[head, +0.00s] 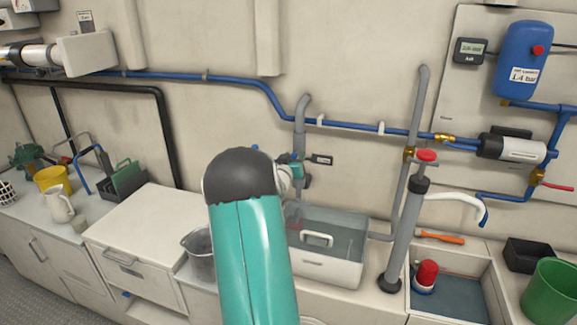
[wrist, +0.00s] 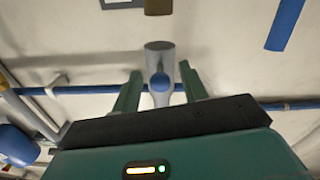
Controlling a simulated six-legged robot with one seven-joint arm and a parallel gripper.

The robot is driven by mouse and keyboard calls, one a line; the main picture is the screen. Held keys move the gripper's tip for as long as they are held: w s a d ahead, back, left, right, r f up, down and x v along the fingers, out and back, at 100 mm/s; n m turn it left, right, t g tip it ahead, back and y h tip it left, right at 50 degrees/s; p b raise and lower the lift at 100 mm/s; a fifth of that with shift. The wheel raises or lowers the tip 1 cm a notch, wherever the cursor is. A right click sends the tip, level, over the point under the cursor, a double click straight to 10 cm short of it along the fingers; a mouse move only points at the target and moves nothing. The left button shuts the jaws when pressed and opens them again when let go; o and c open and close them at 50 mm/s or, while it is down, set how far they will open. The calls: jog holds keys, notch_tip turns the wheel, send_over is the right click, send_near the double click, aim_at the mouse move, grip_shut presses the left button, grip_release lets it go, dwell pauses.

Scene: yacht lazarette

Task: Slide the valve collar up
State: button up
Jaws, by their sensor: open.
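A grey upright pipe (head: 300,118) with a hooked top stands against the wall in the head view. My gripper (head: 291,168) is at its lower part, partly hidden behind my own arm. In the wrist view my gripper (wrist: 160,80) is open, with one green finger on each side of a grey cylindrical piece (wrist: 159,58) that has a blue round part at its near end. Gaps show between the fingers and this piece. It may be the valve collar, but I cannot tell for sure. A brownish block (wrist: 158,6) shows at the top edge, apart from the fingers.
A blue pipe (head: 345,125) runs along the wall behind. A clear-sided bin (head: 335,272) stands below and right of my gripper. A hand pump (head: 405,230) with a red knob stands further right. A metal jug (head: 200,255) stands to the left of my arm.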

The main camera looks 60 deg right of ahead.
jog(key=s+a, duration=0.2)
jog(key=a, duration=1.1)
jog(key=shift+a, duration=0.1)
jog(key=w+a+r+n+t+y, duration=0.2)
jog(key=w+a+t+y, duration=0.15)
jog(key=w+a, duration=0.35)
jog(key=w+a+r+n+t+y, duration=0.25)
jog(key=w+a+y, duration=0.2)
jog(key=a, duration=0.55)
jog(key=w+a+n+t+y, duration=0.25)
jog(key=a+y, duration=0.25)
jog(key=a, duration=1.2)
jog(key=s+a+r+n+g+y, duration=0.15)
jog(key=s+a+n+y, duration=0.4)
jog(key=a, duration=0.85)
jog(key=s+a+f+n+g, duration=0.1)
jog(key=s+a+f+g, duration=0.1)
jog(key=s+a+g, duration=0.2)
jog(key=s+a, duration=0.3)
jog(key=s, duration=0.5)
jog(key=shift+s+h, duration=0.35)
